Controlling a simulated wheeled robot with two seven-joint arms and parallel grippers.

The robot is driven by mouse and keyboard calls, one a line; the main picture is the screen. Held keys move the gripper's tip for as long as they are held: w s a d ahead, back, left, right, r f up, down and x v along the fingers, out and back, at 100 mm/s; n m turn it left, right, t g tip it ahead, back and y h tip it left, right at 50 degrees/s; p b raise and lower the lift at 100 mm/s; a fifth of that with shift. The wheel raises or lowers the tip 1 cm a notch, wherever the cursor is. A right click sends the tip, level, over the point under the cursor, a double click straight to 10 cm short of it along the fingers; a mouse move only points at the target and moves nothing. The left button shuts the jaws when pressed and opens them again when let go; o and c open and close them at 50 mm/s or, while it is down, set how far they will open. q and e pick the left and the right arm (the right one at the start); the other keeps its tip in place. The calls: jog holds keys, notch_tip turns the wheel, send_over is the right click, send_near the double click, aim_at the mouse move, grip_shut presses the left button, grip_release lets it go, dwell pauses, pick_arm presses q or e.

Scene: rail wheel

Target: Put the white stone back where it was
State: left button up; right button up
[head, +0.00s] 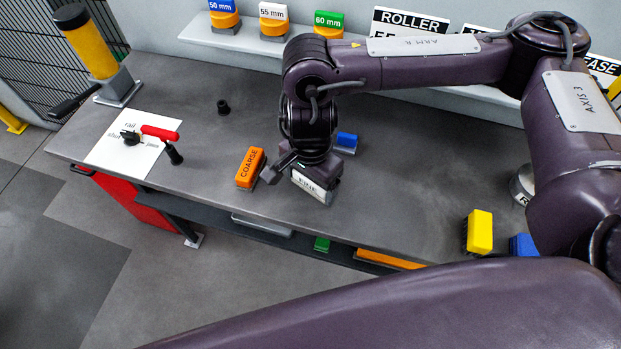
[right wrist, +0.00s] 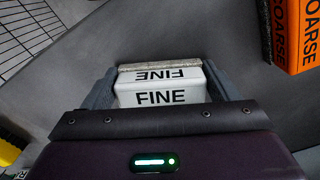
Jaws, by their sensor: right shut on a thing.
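The white stone marked FINE (head: 311,187) is between the fingers of my right gripper (head: 302,181), over the middle of the grey bench. In the right wrist view the white stone (right wrist: 160,92) sits between both jaws (right wrist: 160,88), which are shut on its two ends. I cannot tell whether its underside touches the bench. The orange stone marked COARSE (head: 250,168) lies on the bench just left of the gripper; it also shows at the upper right of the right wrist view (right wrist: 294,35). My left gripper is not in view.
A blue block (head: 346,142) lies behind the gripper. A white sheet (head: 133,145) with a red-handled tool (head: 160,133) is at the left. Yellow (head: 479,231) and blue (head: 523,245) blocks stand at the right. The bench (head: 420,195) is clear right of the gripper.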

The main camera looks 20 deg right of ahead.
jog(key=o, duration=0.7)
jog(key=shift+f, duration=0.15)
jog(key=shift+c, duration=0.2)
jog(key=o, duration=0.4)
jog(key=shift+r, duration=0.45)
notch_tip(320, 180, up, 12)
jog(key=shift+f, duration=0.25)
jog(key=shift+s+a, duration=0.1)
